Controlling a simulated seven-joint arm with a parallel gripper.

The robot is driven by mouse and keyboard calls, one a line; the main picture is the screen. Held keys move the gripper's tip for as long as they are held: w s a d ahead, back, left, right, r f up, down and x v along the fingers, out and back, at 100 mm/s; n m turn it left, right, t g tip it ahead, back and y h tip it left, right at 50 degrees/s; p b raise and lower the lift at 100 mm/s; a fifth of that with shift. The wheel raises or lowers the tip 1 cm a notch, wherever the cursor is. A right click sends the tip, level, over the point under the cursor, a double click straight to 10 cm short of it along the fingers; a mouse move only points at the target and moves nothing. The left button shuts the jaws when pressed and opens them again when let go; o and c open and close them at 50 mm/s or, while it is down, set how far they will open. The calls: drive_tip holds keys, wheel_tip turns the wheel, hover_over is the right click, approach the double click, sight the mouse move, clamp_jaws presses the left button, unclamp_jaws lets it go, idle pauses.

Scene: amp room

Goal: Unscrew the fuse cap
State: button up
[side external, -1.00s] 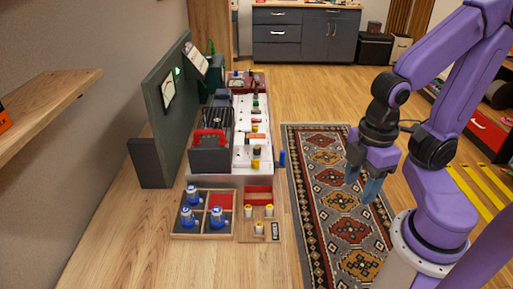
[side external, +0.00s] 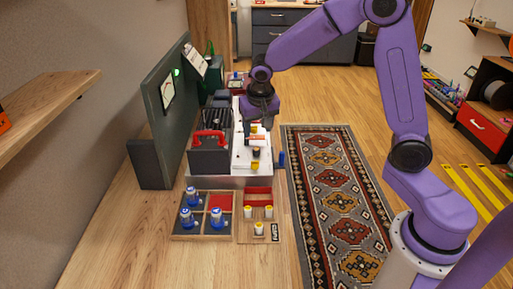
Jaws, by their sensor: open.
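My gripper (side external: 266,122) is open and points down over the white top panel (side external: 242,160) of the amplifier unit. Its fingertips are close to the small parts on that panel; whether they touch anything cannot be told. A dark round cap (side external: 256,153) with a yellow part (side external: 255,165) in front of it stands on the near end of the panel. A blue knob-like part (side external: 281,159) sticks out at the unit's right side. Which of these is the fuse cap is not clear. My gripper and wrist hide the panel's far parts.
A wooden tray (side external: 203,239) holds several blue-and-white pieces. Beside it, a wooden block (side external: 248,237) holds white pieces with yellow tops. A dark upright board (side external: 161,130) stands at the left.

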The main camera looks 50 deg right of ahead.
sight(257, 149)
drive_tip(key=w+d+f+m+h, duration=0.1)
drive_tip(key=w+d+f+m, duration=0.1)
drive_tip(key=w+d+m, duration=0.3)
drive_tip(key=shift+n, duration=0.4)
drive_tip(key=x, duration=1.2)
drive_tip(key=w+x, duration=0.1)
drive_tip(key=x, duration=0.4)
drive_tip(key=shift+w+d+f, duration=0.1)
drive_tip(key=shift+w+d, duration=0.1)
drive_tip(key=shift+d, duration=0.25)
clamp_jaws()
